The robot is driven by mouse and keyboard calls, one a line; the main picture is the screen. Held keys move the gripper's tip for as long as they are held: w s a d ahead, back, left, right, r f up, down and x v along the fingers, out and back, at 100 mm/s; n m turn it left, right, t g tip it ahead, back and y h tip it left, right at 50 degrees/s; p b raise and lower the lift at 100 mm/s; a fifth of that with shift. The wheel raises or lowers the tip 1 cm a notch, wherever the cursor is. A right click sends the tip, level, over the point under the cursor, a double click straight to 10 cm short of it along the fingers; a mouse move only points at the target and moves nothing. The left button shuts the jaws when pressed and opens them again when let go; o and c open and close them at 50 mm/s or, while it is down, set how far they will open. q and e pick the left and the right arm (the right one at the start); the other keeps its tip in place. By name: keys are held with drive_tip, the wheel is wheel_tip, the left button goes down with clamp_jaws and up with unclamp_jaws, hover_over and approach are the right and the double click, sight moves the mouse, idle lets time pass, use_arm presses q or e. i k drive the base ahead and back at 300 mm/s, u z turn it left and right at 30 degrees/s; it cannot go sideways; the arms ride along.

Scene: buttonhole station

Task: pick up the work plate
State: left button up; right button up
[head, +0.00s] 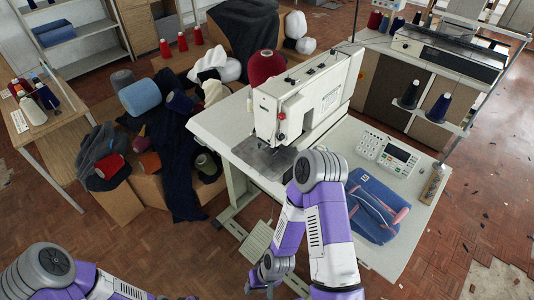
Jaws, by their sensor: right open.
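A white buttonhole sewing machine (306,98) stands on a pale table (225,122). A flat grey metal plate (262,158) lies at the machine's bed, under its head. I cannot tell for certain whether this is the work plate or whether it is loose. My right arm bends over the table's front edge, and its elbow hides part of the bed. My right gripper (268,283) hangs low at the bottom of the view, in front of the table and apart from the plate. It is open; its fingertips are hard to make out. My left gripper is not in view.
A blue folded cloth item (376,205) lies on the table's right, near a control panel (388,152). Thread cones (437,107) stand at the back right. Boxes with dark cloth and yarn (141,96) crowd the left. A wooden side table (52,128) stands far left.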

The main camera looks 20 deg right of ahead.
sight(272, 169)
drive_tip(key=u, duration=1.3)
drive_tip(key=i, duration=1.2)
drive_tip(key=z, duration=2.9)
